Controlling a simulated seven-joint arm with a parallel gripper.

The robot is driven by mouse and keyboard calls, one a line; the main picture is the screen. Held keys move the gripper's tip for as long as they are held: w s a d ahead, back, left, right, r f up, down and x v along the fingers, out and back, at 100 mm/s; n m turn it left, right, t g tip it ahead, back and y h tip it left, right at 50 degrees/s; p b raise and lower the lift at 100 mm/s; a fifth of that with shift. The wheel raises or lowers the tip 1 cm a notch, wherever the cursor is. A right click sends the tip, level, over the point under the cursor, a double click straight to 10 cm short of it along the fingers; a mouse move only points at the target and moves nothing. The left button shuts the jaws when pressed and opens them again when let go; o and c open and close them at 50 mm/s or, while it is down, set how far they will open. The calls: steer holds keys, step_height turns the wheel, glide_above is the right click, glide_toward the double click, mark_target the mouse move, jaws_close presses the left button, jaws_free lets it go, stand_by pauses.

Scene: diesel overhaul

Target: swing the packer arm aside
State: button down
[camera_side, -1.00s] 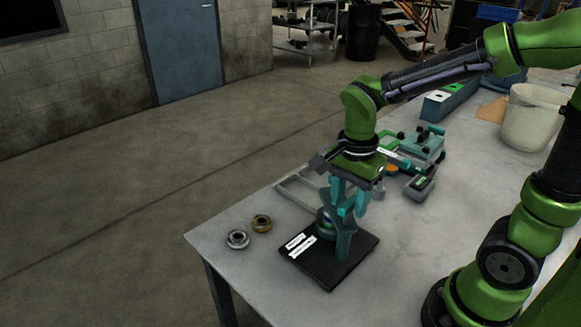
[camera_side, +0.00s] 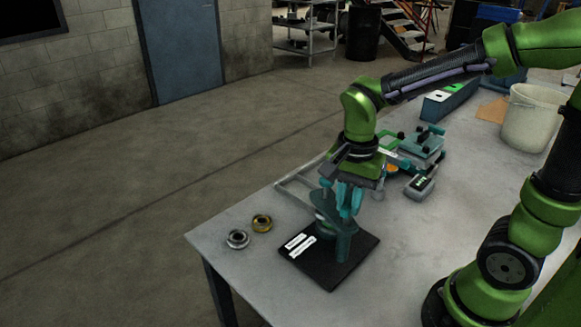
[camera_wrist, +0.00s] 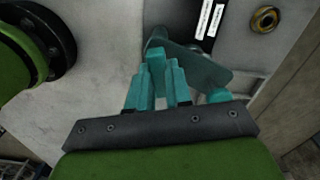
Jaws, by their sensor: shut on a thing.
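A teal packer stand (camera_side: 345,246) rises from a black base plate (camera_side: 318,268) with white labels near the table's front edge. My gripper (camera_side: 346,204) is low over the top of the stand, its teal fingers much the same colour as the fixture. In the wrist view my gripper (camera_wrist: 156,78) is shut on an upright teal post, seemingly the packer arm's handle (camera_wrist: 156,56). A flat teal plate (camera_wrist: 205,68) extends to the right behind it. In the side view my fingers hide most of the packer arm, and its exact angle is hard to tell.
A silver ring (camera_side: 237,239) and a brass ring (camera_side: 262,223) lie left of the base. A grey frame (camera_side: 293,184) lies behind it. A green-and-dark device (camera_side: 420,187), a teal fixture (camera_side: 421,143) and a white bucket (camera_side: 533,117) stand farther back.

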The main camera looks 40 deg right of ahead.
steer(key=shift+n, duration=0.9)
steer(key=n, duration=0.4)
steer(key=shift+n, duration=0.3)
steer(key=n, duration=0.4)
